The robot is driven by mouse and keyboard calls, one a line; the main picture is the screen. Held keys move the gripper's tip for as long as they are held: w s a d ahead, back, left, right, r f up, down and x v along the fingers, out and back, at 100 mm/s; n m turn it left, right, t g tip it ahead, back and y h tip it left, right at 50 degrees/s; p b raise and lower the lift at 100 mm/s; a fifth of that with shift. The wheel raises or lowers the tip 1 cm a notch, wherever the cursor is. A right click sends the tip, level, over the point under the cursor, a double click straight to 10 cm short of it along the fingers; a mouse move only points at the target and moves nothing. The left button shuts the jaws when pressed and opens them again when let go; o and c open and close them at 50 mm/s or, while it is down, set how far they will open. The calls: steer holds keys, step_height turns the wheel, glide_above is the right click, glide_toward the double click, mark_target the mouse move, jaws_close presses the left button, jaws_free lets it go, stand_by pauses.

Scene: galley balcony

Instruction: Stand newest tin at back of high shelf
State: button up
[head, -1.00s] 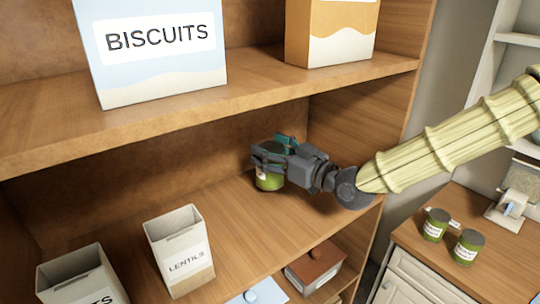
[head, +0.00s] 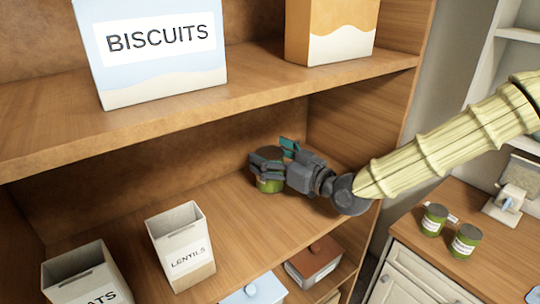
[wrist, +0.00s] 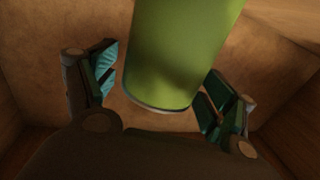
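A green tin (head: 270,185) stands at the back right of the wooden shelf (head: 240,225) below the biscuits box. My gripper (head: 272,160) reaches in from the right with its fingers around the tin, hiding much of it. In the wrist view the tin (wrist: 178,55) lies between the two fingers (wrist: 160,88), with narrow gaps on both sides, so the gripper looks open. Two more green tins with dark lids, one further back (head: 435,219) and one nearer (head: 466,241), stand on the counter at the right.
A lentils box (head: 182,250) and another open box (head: 85,275) stand at the shelf's front left. The biscuits box (head: 152,50) and an orange box (head: 331,30) stand on the board above. The shelf's right side wall (head: 355,125) is close to my gripper.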

steer(key=shift+r, duration=0.15)
steer(key=b+v, duration=0.3)
steer(key=v, duration=0.9)
steer(key=shift+b, duration=0.4)
steer(key=shift+d, duration=0.1)
